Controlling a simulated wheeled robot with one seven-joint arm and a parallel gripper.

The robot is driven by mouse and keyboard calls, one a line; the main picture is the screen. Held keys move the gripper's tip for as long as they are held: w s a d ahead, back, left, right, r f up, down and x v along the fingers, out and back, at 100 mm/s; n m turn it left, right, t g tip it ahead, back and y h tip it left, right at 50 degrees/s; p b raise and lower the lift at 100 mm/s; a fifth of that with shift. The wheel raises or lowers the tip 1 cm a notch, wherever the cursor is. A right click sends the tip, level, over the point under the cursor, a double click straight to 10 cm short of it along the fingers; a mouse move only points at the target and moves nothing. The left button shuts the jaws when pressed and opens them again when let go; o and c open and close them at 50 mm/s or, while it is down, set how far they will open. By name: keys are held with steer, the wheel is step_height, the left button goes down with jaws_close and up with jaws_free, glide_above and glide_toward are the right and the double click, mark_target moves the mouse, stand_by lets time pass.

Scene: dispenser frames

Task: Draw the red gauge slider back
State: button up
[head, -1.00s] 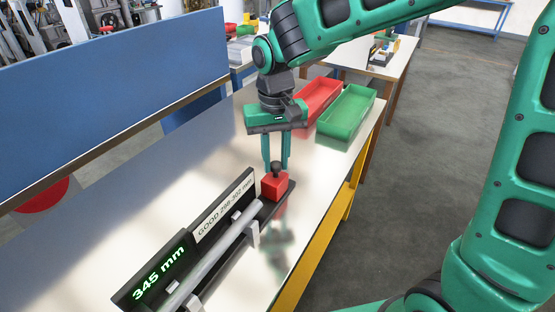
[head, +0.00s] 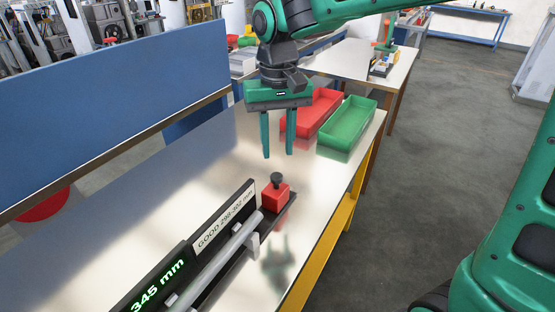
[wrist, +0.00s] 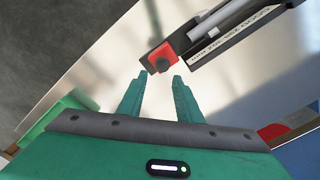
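The red gauge slider (head: 275,194) is a red block with a dark knob on top, at the far end of the black gauge rail. It also shows in the wrist view (wrist: 168,50), just beyond the fingertips. A grey rod (head: 230,250) lies along the gauge in front of the slider. The display (head: 158,286) reads 345 mm, and the white label (head: 226,220) reads GOOD 298-302 mm. My gripper (head: 278,154) is open and empty, above and behind the slider, apart from it. In the wrist view my gripper (wrist: 160,74) shows a clear gap between its fingers.
A red tray (head: 318,112) and a green tray (head: 348,124) stand at the far end of the shiny table. A blue panel (head: 110,110) runs along the table's left side. The table left of the gauge is clear.

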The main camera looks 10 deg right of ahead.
steer(key=shift+r, duration=1.6)
steer(key=s+d+f+m, duration=0.1)
steer(key=s+d+m, duration=0.15)
steer(key=d, duration=0.75)
steer(key=s+d+f+m, duration=0.15)
steer(key=s+d, duration=0.25)
steer(key=d, duration=0.6)
steer(key=s+d+f+m, duration=0.1)
steer(key=s+d+f, duration=0.2)
steer(key=s+d, duration=0.3)
steer(key=s+d+f+m, duration=0.2)
steer(key=s+d+f, duration=0.2)
steer(key=s, duration=0.6)
steer(key=shift+s+d, duration=0.4)
steer(key=shift+d, duration=0.75)
